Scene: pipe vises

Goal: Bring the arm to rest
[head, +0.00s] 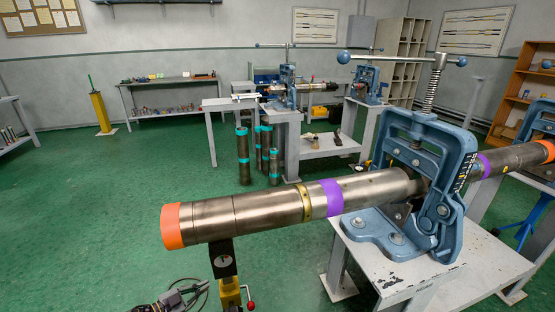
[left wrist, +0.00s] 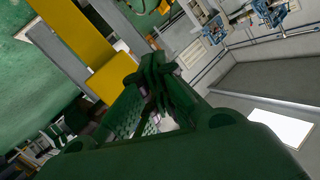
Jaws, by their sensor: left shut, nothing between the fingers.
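My left gripper (head: 188,294) shows at the bottom of the head view, below the near end of a long steel pipe. Its fingers (left wrist: 153,72) are closed together in the left wrist view with nothing between them, apart from the pipe. The pipe (head: 260,210) has an orange end, a brass-coloured ring and a purple band. It passes through a blue pipe vise (head: 420,170) with a T-handle screw on top. A stand with a yellow post (head: 230,293) and a red-knobbed lever is under the pipe's near end. My right gripper is not in view.
The vise stands on a grey metal bench (head: 400,278) at the right. Farther back are more blue vises (head: 286,85), teal-capped pipes (head: 243,155) upright on the floor, and a yellow post (head: 100,112). Green floor (head: 95,215) is open at the left.

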